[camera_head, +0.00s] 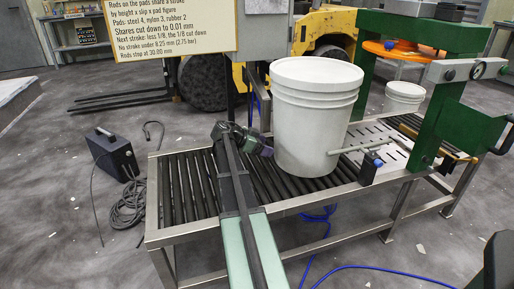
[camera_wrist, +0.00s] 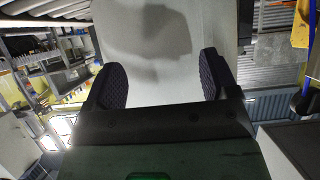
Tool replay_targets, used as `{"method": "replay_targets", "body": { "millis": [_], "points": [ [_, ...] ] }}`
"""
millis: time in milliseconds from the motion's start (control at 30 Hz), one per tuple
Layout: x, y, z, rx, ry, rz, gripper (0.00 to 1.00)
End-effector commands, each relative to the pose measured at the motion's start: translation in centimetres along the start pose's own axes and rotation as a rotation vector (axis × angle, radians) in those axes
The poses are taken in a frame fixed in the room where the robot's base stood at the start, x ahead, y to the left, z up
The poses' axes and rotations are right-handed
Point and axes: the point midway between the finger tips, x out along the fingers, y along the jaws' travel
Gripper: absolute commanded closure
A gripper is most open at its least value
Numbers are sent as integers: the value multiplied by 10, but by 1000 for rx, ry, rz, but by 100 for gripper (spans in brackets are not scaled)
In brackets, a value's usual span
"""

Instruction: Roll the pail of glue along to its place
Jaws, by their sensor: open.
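The large white lidded pail (camera_head: 316,115) stands upright on the roller conveyor (camera_head: 180,190), near the slotted plate (camera_head: 380,145) at the right. My gripper (camera_head: 262,148) is low at the pail's left side. In the wrist view the gripper's two dark ridged pads (camera_wrist: 162,80) are spread apart, with the pail's pale wall (camera_wrist: 165,45) filling the space between and beyond them. A dark shadow lies on that wall. I cannot tell whether the pads touch the pail.
A green press frame (camera_head: 432,120) stands over the conveyor's right end, with an orange disc (camera_head: 390,47). A metal rod (camera_head: 362,145) on a post lies just right of the pail. A smaller white pail (camera_head: 403,97) stands behind. Rollers left of my gripper are clear.

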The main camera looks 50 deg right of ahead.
Motion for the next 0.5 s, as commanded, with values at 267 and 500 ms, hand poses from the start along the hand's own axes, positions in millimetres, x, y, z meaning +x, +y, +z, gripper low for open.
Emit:
{"method": "replay_targets", "body": {
  "millis": [267, 500],
  "points": [
    [0, 0, -1, 0, 0, -1, 20],
    [13, 0, -8, 1, -1, 0, 20]
  ]
}}
